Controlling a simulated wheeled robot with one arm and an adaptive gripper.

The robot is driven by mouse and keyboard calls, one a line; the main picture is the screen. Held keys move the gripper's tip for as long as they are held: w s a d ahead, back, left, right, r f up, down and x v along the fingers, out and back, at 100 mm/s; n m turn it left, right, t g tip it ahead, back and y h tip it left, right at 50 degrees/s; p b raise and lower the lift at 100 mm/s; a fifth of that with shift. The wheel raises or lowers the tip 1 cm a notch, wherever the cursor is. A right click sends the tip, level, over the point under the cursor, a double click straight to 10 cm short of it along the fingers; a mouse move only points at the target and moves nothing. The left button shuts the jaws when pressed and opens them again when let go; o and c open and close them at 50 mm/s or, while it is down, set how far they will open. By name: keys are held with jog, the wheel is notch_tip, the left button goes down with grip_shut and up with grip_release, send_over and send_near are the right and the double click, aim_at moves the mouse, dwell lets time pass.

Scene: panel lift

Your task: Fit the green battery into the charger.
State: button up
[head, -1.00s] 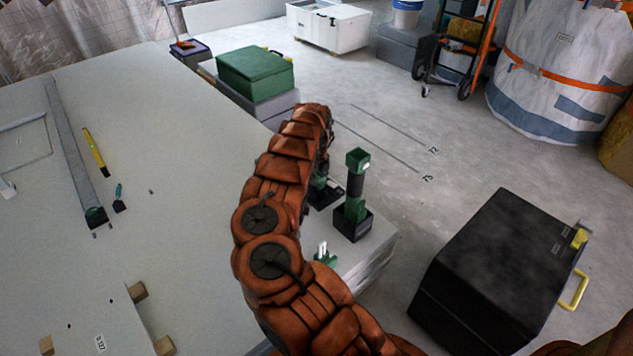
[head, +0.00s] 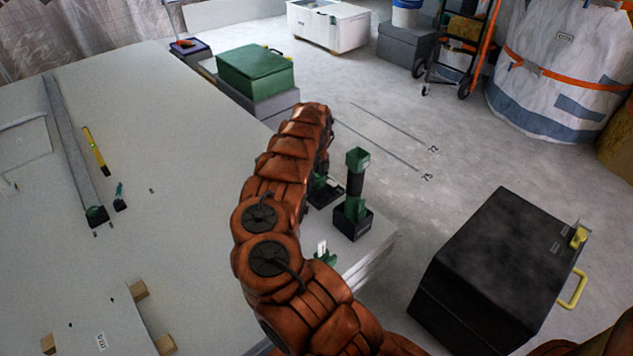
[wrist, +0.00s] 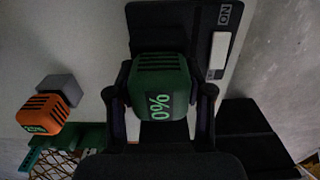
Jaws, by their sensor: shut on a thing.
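The green battery (wrist: 160,80), marked 0%, is between the fingers of my gripper (wrist: 162,118) in the wrist view. My gripper is shut on it. Behind the battery is a black body with a flat plate, which looks like the charger (wrist: 207,30). I cannot tell whether the battery touches it. In the head view the black base of the charger (head: 328,195) shows beside my arm, with green just above it. My arm hides my gripper and most of that spot there.
An orange battery (wrist: 42,113) lies left of my gripper by a grey block (wrist: 61,88). An upright green and black tool (head: 355,185) stands in a black holder (head: 353,227) close to the charger. A large black case (head: 500,265) stands at right. The pale board (head: 150,220) is mostly clear.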

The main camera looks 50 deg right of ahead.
jog(key=o, duration=1.4)
jog(key=shift+c, duration=0.2)
notch_tip(320, 180, up, 12)
jog(key=shift+r, duration=0.1)
